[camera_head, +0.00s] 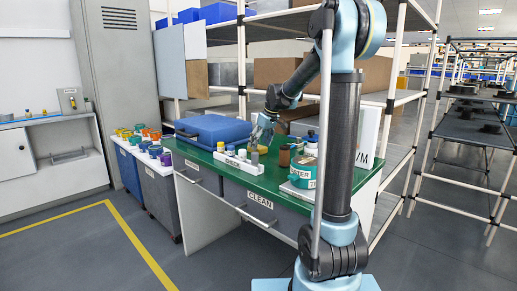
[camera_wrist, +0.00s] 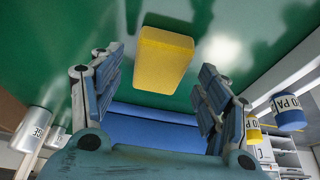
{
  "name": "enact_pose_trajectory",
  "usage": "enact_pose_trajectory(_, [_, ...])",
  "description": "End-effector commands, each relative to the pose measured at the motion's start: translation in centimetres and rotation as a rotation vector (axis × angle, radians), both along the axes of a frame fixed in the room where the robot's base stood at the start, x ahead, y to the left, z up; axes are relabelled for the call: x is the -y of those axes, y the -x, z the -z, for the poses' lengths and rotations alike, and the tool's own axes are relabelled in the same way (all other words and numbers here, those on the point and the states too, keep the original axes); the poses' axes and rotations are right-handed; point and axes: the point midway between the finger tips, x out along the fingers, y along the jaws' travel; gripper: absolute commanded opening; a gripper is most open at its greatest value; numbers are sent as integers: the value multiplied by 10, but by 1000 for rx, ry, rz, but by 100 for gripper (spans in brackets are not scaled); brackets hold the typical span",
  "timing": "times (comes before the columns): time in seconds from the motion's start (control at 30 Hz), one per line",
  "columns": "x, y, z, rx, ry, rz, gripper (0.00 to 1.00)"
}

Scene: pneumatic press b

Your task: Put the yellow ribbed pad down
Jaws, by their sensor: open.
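A yellow block (camera_wrist: 165,58), which looks like the yellow pad, rests on the green tabletop (camera_wrist: 100,22) in the wrist view. Its ribs cannot be made out. My gripper (camera_wrist: 160,78) is open, with its two fingers spread to either side. The block lies between and just beyond the fingertips, with a gap to each, so nothing is held. In the head view my gripper (camera_head: 262,132) points down over the green workbench (camera_head: 222,176), near the white CHECK rack.
A blue case (camera_head: 212,130) lies on the bench left of my gripper. The white CHECK rack (camera_head: 238,164) with small parts stands close by.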

Motion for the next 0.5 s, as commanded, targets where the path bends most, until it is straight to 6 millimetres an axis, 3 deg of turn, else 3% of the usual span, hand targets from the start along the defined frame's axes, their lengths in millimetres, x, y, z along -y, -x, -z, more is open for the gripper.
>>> enact_pose_trajectory(0.3, [16, 17, -57, 0, 0, 0, 69])
enact_pose_trajectory(0.5, [23, 24, -81, 0, 0, -1, 69])
